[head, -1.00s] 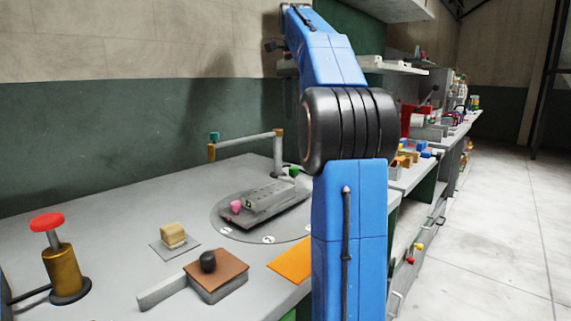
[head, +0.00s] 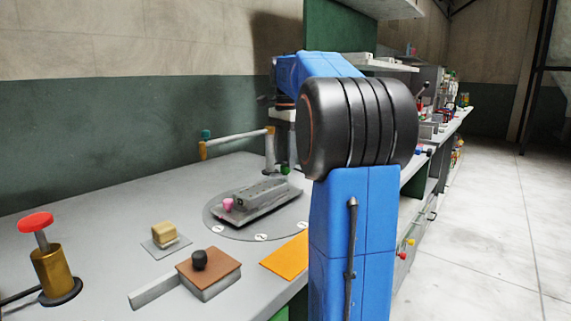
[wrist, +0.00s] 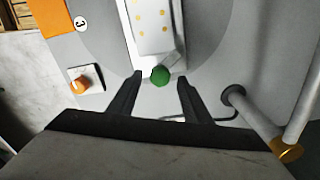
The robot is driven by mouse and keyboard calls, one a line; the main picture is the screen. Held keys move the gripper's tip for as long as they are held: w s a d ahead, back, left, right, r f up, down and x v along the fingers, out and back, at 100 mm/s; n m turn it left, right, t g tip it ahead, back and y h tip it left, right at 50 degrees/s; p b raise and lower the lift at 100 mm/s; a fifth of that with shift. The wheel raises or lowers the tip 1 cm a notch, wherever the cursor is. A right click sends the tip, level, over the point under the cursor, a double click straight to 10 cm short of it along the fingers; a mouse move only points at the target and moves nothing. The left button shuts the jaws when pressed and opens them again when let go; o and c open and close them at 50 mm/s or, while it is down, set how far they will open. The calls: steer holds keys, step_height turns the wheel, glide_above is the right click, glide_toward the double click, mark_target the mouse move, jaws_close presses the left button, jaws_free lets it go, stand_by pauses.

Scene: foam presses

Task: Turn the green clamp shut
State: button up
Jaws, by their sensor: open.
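The green clamp's round knob (wrist: 160,76) sits at the end of a grey block with a white top (wrist: 153,30) in the wrist view. My gripper (wrist: 160,79) is open, with one dark finger on each side of the knob. Whether the fingers touch the knob cannot be told. In the head view, my gripper (head: 284,160) points down at the far end of the grey block (head: 258,196), and a bit of the green knob (head: 285,170) shows below it. A pink knob (head: 228,205) is at the block's near end.
The block lies on a round grey plate (head: 225,222) with numbered marks. A post-and-bar frame (head: 238,143) stands close to my gripper; its post also shows at right in the wrist view (wrist: 250,115). A red-topped brass button (head: 42,250) stands left.

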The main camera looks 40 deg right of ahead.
steer(key=shift+f, duration=1.15)
steer(key=shift+c, duration=0.7)
steer(key=c, duration=0.9)
steer(key=shift+n, duration=0.4)
steer(key=n, duration=0.4)
steer(key=shift+n, duration=2.8)
